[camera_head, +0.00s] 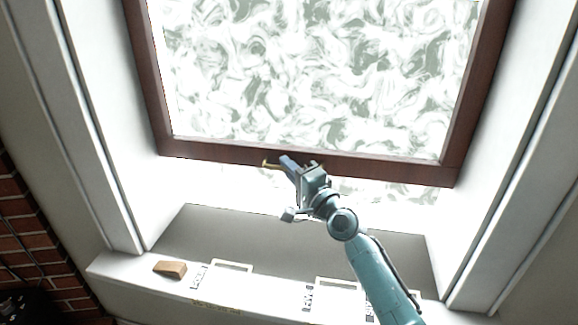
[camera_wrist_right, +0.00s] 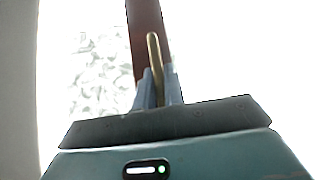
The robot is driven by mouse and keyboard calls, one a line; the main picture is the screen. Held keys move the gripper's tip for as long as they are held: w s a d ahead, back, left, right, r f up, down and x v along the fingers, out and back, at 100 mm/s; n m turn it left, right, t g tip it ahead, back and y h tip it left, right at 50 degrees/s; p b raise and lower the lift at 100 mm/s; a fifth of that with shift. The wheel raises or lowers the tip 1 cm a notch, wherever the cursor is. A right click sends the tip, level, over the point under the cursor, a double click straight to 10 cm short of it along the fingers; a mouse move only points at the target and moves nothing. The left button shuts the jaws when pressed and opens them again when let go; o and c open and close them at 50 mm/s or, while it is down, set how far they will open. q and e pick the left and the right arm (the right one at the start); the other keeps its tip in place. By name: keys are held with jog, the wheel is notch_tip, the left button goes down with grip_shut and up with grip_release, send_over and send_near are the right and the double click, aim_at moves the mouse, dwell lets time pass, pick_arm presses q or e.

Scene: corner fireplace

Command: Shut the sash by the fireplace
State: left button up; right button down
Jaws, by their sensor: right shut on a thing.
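The sash (camera_head: 312,160) is a dark reddish-brown wooden frame around swirl-patterned glass. Its bottom rail stands apart from the grey sill, with a bright gap between them. A brass handle (camera_head: 269,165) sticks out at the bottom rail. My right gripper (camera_head: 286,163) is at the rail, shut on the handle. In the right wrist view the brass handle (camera_wrist_right: 153,48) stands up between the two fingers (camera_wrist_right: 159,88), with the brown rail behind it. The fingers hide part of the handle. My left gripper is not in view.
The white ledge (camera_head: 130,268) below the sill bears a tan wooden block (camera_head: 170,269) and white-framed items (camera_head: 232,266). White jambs (camera_head: 100,130) flank the window. A brick wall (camera_head: 25,225) is at the left. The grey sill (camera_head: 225,225) is clear.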

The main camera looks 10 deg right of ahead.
pick_arm(q)
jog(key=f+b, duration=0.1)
jog(key=b, duration=0.2)
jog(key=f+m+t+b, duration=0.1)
jog(key=b, duration=0.2)
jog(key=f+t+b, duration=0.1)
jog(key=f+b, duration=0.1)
jog(key=b, duration=0.1)
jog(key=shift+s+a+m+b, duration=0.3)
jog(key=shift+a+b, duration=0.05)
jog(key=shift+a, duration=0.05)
pick_arm(e)
notch_tip(320, 180, down, 13)
jog(key=shift+f, duration=0.15)
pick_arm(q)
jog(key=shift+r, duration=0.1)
pick_arm(e)
jog(key=c, duration=1.5)
grip_release()
jog(key=shift+r, duration=0.25)
pick_arm(q)
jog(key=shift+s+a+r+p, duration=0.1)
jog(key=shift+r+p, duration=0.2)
jog(key=shift+p, duration=0.05)
pick_arm(e)
jog(key=v, duration=1.3)
